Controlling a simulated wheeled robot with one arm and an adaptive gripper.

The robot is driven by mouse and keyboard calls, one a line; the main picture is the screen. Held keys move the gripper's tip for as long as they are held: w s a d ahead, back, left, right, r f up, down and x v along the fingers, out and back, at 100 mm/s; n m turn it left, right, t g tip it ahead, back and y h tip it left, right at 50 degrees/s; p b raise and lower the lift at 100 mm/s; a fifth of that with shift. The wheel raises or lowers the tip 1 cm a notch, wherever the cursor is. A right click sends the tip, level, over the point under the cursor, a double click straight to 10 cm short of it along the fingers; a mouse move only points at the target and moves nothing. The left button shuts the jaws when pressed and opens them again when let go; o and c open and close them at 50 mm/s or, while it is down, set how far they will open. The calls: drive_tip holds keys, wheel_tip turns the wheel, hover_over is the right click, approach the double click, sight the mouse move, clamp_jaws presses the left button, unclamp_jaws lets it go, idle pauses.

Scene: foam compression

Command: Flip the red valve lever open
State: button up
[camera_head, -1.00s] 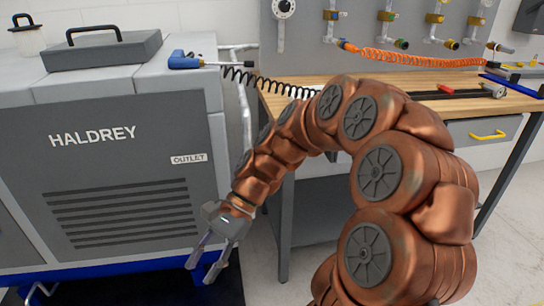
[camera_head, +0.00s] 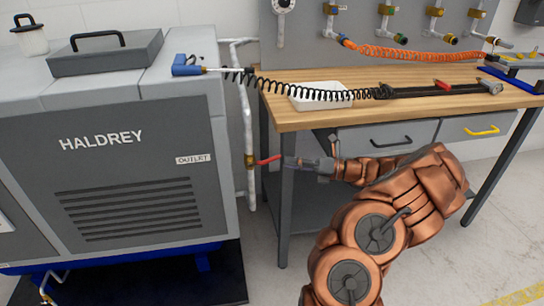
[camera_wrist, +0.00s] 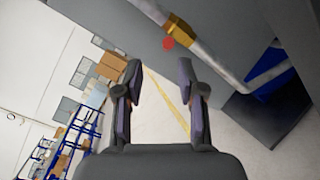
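The red valve lever (camera_head: 268,160) sticks out to the right from a brass valve (camera_head: 250,161) on the pale vertical pipe (camera_head: 247,120) beside the compressor. In the wrist view, the red lever (camera_wrist: 168,43) shows nearly end-on, as a small red spot beside the brass valve body (camera_wrist: 178,28). My gripper (camera_head: 289,161) is just right of the lever's free end in the head view. In the wrist view, my gripper (camera_wrist: 160,68) has its two fingers apart with nothing between them. The lever end lies beyond the fingertips; contact cannot be told.
The grey compressor (camera_head: 130,180) stands left of the pipe. A wooden-topped workbench (camera_head: 400,110) with drawers is behind my arm, its leg (camera_head: 286,220) near my gripper. A black coiled hose (camera_head: 300,92) runs along the bench top. Open floor lies in front.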

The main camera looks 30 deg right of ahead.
sight(272, 158)
drive_tip(key=shift+m, duration=0.4)
drive_tip(key=x, duration=0.6)
drive_tip(key=shift+w+d+f, duration=0.15)
drive_tip(key=shift+w+f, duration=0.05)
drive_tip(key=shift+w, duration=0.4)
clamp_jaws()
